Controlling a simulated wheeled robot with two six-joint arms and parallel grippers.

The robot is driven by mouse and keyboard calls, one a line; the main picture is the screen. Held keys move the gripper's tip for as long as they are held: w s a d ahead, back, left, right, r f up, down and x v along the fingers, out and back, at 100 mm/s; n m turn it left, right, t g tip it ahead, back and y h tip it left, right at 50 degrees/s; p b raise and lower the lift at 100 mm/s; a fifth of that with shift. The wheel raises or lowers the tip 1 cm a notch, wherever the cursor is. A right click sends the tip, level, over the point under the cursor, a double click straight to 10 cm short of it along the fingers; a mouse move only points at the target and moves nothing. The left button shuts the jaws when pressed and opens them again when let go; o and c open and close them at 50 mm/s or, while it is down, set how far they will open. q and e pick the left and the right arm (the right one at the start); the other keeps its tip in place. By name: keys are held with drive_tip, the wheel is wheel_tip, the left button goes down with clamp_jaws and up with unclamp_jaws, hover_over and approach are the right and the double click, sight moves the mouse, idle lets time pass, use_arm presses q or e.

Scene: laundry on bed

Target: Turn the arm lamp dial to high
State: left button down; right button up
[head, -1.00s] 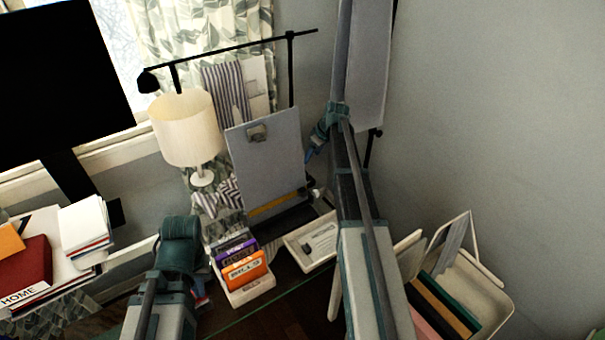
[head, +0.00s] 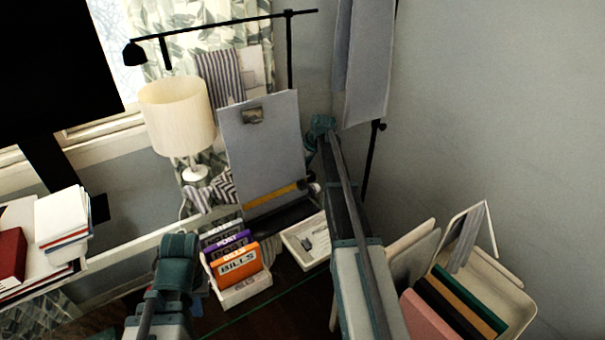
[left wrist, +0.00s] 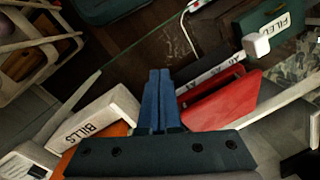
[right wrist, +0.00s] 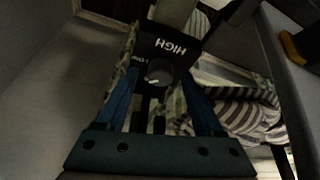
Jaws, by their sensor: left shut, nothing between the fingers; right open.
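The arm lamp (head: 220,32) is a thin black bar with a small shade at its left end, carried on a black post at the back. In the right wrist view a black panel (right wrist: 170,42) reads HIGH, with a round dark dial (right wrist: 158,74) bearing a light pointer mark beside it. A lower label is partly hidden. My right gripper (right wrist: 158,98) is open, its blue fingers on either side of the dial's line; I cannot tell if they touch it. My left gripper (left wrist: 158,76) is shut and empty above the desk, near the file holders.
A white table lamp (head: 178,115) and an upright grey clipboard (head: 262,150) stand near the post. A BILLS holder (head: 238,268), a white tray (head: 306,240), and a file rack (head: 505,285) crowd the desk. Books (head: 62,222) lie at left.

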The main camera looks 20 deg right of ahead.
use_arm(q)
drive_tip(key=shift+f, duration=0.15)
use_arm(e)
drive_tip(key=shift+f, duration=0.15)
drive_tip(key=shift+c, duration=0.2)
clamp_jaws()
drive_tip(key=shift+a+m+h, duration=0.1)
drive_tip(key=shift+m+h, duration=0.5)
drive_tip(key=shift+m, duration=1)
drive_tip(key=shift+o, duration=0.2)
unclamp_jaws()
